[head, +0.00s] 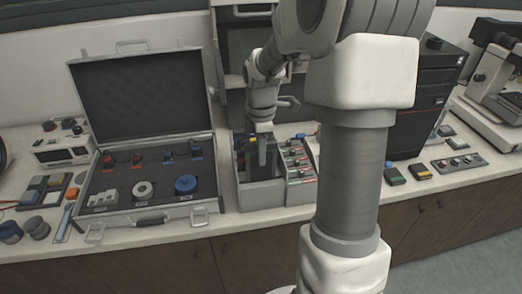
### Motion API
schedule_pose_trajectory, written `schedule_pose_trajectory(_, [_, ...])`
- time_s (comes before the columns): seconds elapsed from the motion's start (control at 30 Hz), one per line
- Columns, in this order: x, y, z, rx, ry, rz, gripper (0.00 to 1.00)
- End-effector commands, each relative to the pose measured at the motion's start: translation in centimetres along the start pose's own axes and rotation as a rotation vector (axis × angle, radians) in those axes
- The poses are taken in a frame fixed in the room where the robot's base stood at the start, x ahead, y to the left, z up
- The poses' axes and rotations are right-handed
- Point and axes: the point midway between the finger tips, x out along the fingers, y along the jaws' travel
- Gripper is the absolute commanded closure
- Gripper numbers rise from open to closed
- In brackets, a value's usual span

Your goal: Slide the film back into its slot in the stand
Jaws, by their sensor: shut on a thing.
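A grey open-topped stand (261,195) sits on the counter in the middle of the picture, to the right of the open case. Dark, flat pieces with a little green (249,158) show upright at its top. My gripper (262,138) points down over the stand and is shut on a thin piece that looks like the film. The film is small and mostly hidden by the fingers, and I cannot tell whether its lower edge is inside a slot. The slots themselves are hidden from this view.
A tray of coloured items (299,172) stands close against the stand's right side. An open case (150,195) with several connectors is on the left. A black computer tower (425,100) and a microscope (490,75) are at right. My arm covers part of the counter.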

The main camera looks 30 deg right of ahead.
Motion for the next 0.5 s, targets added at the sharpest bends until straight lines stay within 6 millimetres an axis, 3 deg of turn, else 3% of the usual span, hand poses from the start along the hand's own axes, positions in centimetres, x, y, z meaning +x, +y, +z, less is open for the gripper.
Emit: schedule_pose_trajectory(0.5, [3.9, 0.0, 0.0, -0.001, 0.000, 0.000, 1.00])
